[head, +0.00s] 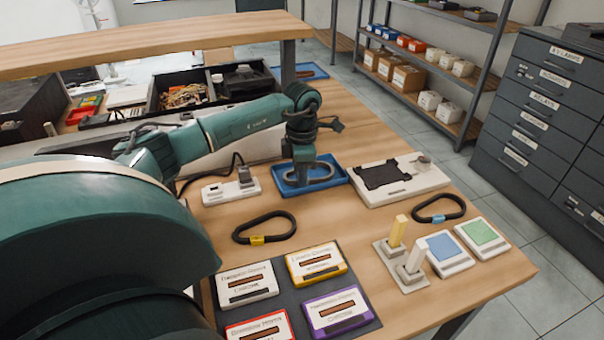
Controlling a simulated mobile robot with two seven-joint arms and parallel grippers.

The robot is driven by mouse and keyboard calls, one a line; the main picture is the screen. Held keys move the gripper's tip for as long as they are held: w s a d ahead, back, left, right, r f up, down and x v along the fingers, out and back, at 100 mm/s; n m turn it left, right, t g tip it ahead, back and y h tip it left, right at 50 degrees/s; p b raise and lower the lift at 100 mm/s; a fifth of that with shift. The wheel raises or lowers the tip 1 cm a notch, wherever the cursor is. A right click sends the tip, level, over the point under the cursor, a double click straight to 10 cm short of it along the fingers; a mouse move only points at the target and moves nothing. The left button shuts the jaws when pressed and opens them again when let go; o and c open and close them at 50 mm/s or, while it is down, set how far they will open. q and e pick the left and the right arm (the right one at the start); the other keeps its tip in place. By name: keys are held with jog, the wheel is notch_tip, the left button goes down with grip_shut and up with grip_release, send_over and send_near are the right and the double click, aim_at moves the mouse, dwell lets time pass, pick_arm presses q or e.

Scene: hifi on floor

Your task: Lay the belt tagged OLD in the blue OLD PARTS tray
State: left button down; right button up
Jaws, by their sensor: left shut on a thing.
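The blue tray (333,178) lies on the wooden workbench, right of centre. A grey looped belt (318,182) shows inside the tray's outline, under my left gripper (301,172). The gripper points down over the tray and is shut on the belt. I cannot tell whether the belt touches the tray floor, and no tag on it is readable. A black belt with a yellow tag (264,229) lies on the bench in front of the tray. Another black belt with a blue tag (438,209) lies at the right. My right gripper is not in view.
A white deck with a black plate (398,180) stands right beside the tray. A small white device with a cable (230,190) is at its left. Several cassettes lie on a dark mat (281,272). Upright yellow and white pieces on a stand (402,264) rise near the right edge.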

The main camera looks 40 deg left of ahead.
pick_arm(q)
jog(key=shift+f, duration=0.2)
jog(key=c, duration=1.8)
grip_release()
jog(key=shift+o, duration=0.2)
notch_tip(320, 180, up, 12)
jog(key=shift+r, duration=0.25)
